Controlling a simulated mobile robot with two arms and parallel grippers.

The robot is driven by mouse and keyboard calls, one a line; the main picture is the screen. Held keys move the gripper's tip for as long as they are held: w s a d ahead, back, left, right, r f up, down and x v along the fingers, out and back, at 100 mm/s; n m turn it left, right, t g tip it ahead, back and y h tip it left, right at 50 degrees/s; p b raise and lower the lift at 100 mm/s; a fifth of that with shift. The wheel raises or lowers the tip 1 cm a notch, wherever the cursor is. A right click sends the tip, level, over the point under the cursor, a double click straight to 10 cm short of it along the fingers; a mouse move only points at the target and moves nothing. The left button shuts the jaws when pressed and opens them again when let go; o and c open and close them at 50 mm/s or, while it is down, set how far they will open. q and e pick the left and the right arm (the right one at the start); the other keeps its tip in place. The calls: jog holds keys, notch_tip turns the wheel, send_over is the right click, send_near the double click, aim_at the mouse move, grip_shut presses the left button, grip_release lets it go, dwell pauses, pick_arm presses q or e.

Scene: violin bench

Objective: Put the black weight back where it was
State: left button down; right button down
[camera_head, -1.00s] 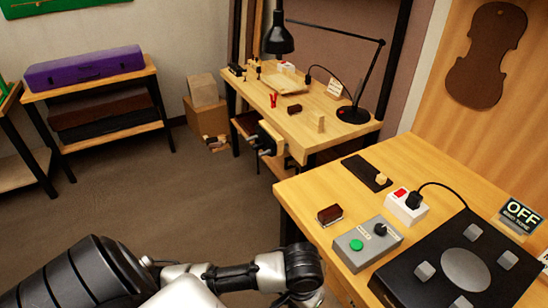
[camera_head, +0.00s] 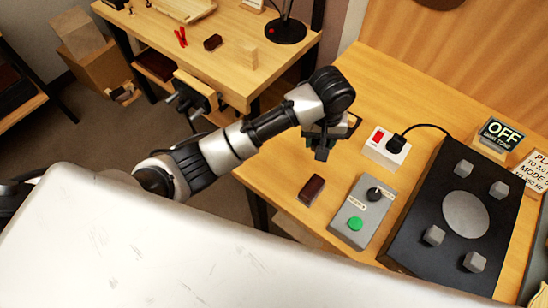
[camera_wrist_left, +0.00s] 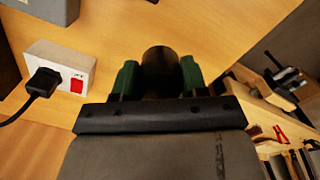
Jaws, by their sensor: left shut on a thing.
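My left gripper (camera_head: 326,146) hangs over the bench, left of the white switch box, pointing down. In the left wrist view its green-tipped fingers (camera_wrist_left: 158,80) are shut on a dark, rounded thing, which looks like the black weight (camera_wrist_left: 160,60). The weight's lower part and its height above the bench cannot be made out. In the head view the weight is hidden by the gripper or too dark to tell from it. The black strip and brass-coloured piece seen earlier on the bench are hidden behind the gripper. My right gripper is not in view.
The white box (camera_head: 387,146) with a red switch and black plug stands just right of the gripper. A dark red block (camera_head: 312,188), grey control box (camera_head: 362,212) and black plate with several grey blocks (camera_head: 462,215) lie nearer. Another bench (camera_head: 225,70) is behind left.

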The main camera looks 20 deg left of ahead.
pick_arm(q)
jog(key=shift+w+d+r, duration=0.1)
jog(key=shift+d+r, duration=0.2)
jog(key=shift+r, duration=0.05)
jog(key=p, duration=0.3)
send_over(274, 163)
jog(key=f, duration=0.6)
jog(key=shift+d+f, duration=0.1)
jog(key=shift+d, duration=0.25)
jog(key=shift+a+f, duration=0.2)
jog(key=shift+a+f+p, duration=0.1)
jog(key=shift+f+p, duration=0.35)
jog(key=shift+f, duration=1.65)
jog(key=c, duration=1)
grip_release()
jog(key=shift+f, duration=0.1)
jog(key=o, duration=0.4)
notch_tip(274, 163, up, 12)
jog(key=shift+r+b, duration=0.1)
jog(key=shift+b, duration=0.25)
